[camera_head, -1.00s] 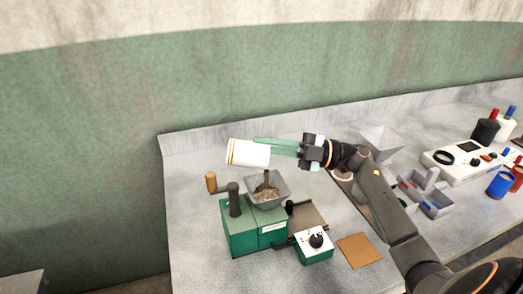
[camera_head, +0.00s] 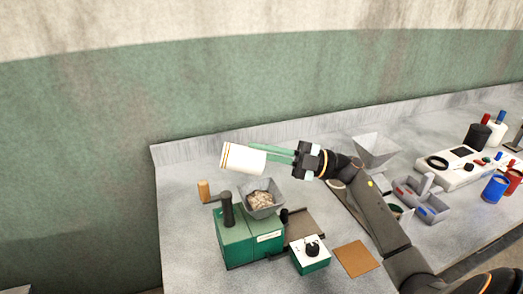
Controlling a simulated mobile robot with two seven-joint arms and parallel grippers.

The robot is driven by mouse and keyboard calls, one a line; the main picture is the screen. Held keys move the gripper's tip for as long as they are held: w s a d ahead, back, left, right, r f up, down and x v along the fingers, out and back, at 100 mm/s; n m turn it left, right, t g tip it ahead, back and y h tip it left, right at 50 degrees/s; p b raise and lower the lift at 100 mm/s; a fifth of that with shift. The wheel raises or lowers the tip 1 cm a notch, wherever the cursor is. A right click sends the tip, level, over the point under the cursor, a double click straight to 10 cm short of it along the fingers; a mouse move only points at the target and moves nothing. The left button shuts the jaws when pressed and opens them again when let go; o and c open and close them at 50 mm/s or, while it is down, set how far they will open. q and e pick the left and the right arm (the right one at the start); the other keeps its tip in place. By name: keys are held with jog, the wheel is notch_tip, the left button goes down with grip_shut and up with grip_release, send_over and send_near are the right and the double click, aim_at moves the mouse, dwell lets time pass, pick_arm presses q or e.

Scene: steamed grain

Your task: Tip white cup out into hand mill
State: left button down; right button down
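The white cup (camera_head: 241,160) with orange bands near its left end lies tilted almost on its side in the air. My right gripper (camera_head: 266,152), with green fingers, is shut on it from the right. The cup is above and slightly left of the grey hopper (camera_head: 279,205) of the green hand mill (camera_head: 234,243). Pale brown grain (camera_head: 261,199) lies in the hopper. The cup's inside is hidden, so I cannot tell whether anything is left in it. The mill's crank has a wooden knob (camera_head: 204,191). My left gripper is not in view.
A white-topped green box with a black knob (camera_head: 312,250) and a brown square mat (camera_head: 356,258) are right of the mill. A grey funnel (camera_head: 376,147), a divided grey tray (camera_head: 428,206), a white panel (camera_head: 463,163) and blue and red containers stand further right.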

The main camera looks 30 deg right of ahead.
notch_tip(320, 180, up, 4)
jog(key=p, duration=0.3)
jog(key=shift+r, duration=0.55)
jog(key=shift+r+g+h, duration=0.1)
jog(key=shift+g+h, duration=0.3)
jog(key=shift+h, duration=0.2)
jog(key=g+h, duration=0.2)
jog(key=h, duration=0.1)
jog(key=shift+r, duration=0.35)
jog(key=shift+g+h, duration=0.6)
jog(key=shift+h, duration=0.2)
jog(key=shift+r, duration=0.1)
jog(key=shift+r+g+h, duration=0.2)
jog(key=shift+g+h, duration=0.3)
jog(key=shift+h, duration=0.25)
jog(key=shift+r+g+h, duration=0.15)
jog(key=shift+g+h, duration=0.35)
jog(key=shift+h, duration=0.25)
jog(key=shift+r+g+h, duration=0.1)
jog(key=shift+g+h, duration=0.9)
jog(key=shift+h, duration=0.5)
